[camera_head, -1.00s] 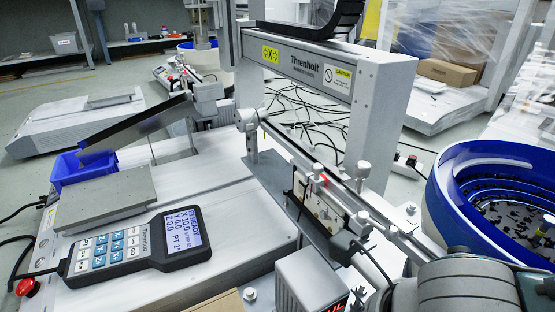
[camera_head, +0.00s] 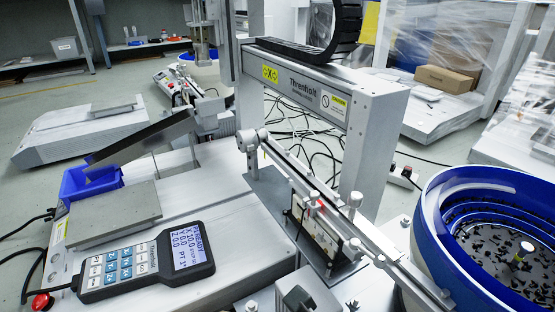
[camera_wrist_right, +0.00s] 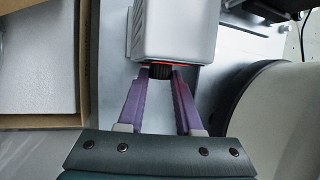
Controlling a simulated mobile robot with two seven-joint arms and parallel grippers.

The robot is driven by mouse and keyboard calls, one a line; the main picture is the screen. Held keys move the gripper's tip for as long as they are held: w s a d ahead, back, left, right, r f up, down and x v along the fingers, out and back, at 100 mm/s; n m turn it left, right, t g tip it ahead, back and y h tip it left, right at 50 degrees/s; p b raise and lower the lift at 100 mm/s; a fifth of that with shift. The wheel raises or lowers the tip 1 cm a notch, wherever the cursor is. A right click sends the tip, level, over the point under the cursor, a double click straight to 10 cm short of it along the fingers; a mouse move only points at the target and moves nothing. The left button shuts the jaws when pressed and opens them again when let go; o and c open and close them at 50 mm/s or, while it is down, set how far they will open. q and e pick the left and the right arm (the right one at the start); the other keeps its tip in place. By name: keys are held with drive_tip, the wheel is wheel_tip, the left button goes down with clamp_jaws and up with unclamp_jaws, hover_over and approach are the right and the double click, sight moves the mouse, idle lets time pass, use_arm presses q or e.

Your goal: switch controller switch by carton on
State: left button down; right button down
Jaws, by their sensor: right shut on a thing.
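The controller (camera_wrist_right: 170,30) is a light grey box at the top middle of the right wrist view. A dark ribbed knob, its switch (camera_wrist_right: 160,71), sticks out of its near face, with a red glow along the edge above it. My right gripper (camera_wrist_right: 160,74) has its two purple fingers on either side of this knob, shut on it. The carton (camera_wrist_right: 86,60) is open and stands to the left of the controller, with white foam inside. In the head view a grey box top shows at the bottom edge. My left gripper is in neither view.
A blue bowl feeder (camera_head: 435,215) is at the right.

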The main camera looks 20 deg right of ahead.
idle(0.3)
drive_tip(key=c, duration=0.6)
unclamp_jaws()
drive_tip(key=p+v, duration=0.9)
drive_tip(key=v, duration=0.1)
